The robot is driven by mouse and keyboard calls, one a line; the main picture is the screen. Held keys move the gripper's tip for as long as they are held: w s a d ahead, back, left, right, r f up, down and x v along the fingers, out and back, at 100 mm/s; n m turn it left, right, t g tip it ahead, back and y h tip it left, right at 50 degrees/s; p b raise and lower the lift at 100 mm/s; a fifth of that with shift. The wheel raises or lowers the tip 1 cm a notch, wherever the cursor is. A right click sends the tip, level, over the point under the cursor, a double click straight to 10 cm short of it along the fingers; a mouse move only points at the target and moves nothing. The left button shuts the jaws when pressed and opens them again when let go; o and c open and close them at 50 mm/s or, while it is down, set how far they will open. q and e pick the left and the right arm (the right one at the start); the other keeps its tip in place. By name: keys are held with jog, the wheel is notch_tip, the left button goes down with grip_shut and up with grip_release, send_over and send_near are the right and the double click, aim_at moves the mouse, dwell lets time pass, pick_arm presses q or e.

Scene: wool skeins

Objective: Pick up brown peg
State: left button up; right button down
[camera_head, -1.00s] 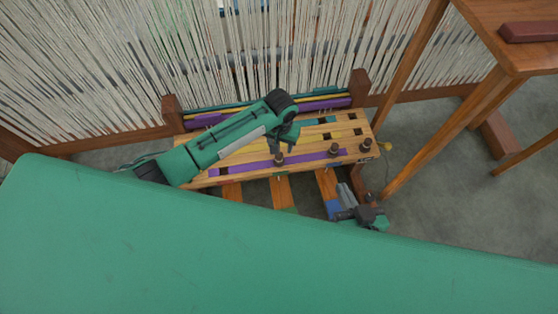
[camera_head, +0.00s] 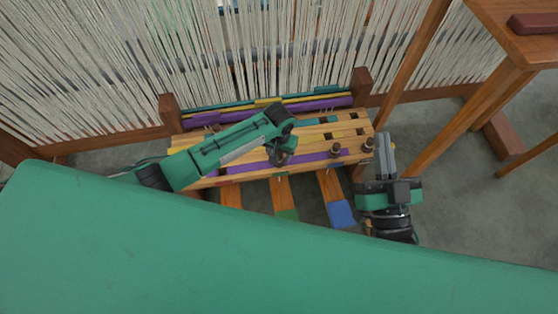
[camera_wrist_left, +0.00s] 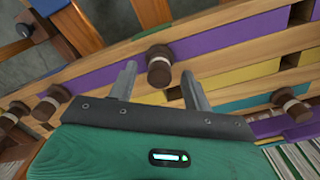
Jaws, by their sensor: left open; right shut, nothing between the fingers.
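Several brown pegs with pale bands stand in the striped wooden bench. One brown peg (camera_wrist_left: 159,66) is between the open fingers of my left gripper (camera_wrist_left: 158,78) in the left wrist view; I cannot tell whether they touch it. In the head view my left gripper (camera_head: 281,153) hangs over the bench's front purple strip and mostly hides that peg. Two other brown pegs stand to its right, a nearer peg (camera_head: 335,150) and a peg (camera_head: 368,146) near the bench's right end. My right gripper (camera_head: 385,150) is shut and empty, just right of the bench end.
The bench (camera_head: 210,181) has square holes and coloured strips. Behind it hang loom threads (camera_head: 200,60). A wooden table (camera_head: 500,35) stands at the right. More pegs show in the wrist view, one at the left (camera_wrist_left: 48,104) and one at the right (camera_wrist_left: 291,104).

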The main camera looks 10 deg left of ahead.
pick_arm(q)
jog(key=shift+f, duration=0.7)
pick_arm(e)
jog(key=shift+s+d+r+t, duration=0.1)
jog(key=shift+d+r+t, duration=0.1)
jog(key=shift+r+t, duration=0.35)
jog(key=shift+s+d+r+t, duration=0.1)
jog(key=shift+d+r+t, duration=0.2)
jog(key=shift+r, duration=0.4)
pick_arm(q)
jog(key=shift+c, duration=0.2)
pick_arm(e)
jog(key=shift+a, duration=0.1)
pick_arm(q)
jog(key=c, duration=1)
jog(key=shift+r, duration=0.1)
pick_arm(e)
jog(key=shift+w, duration=0.1)
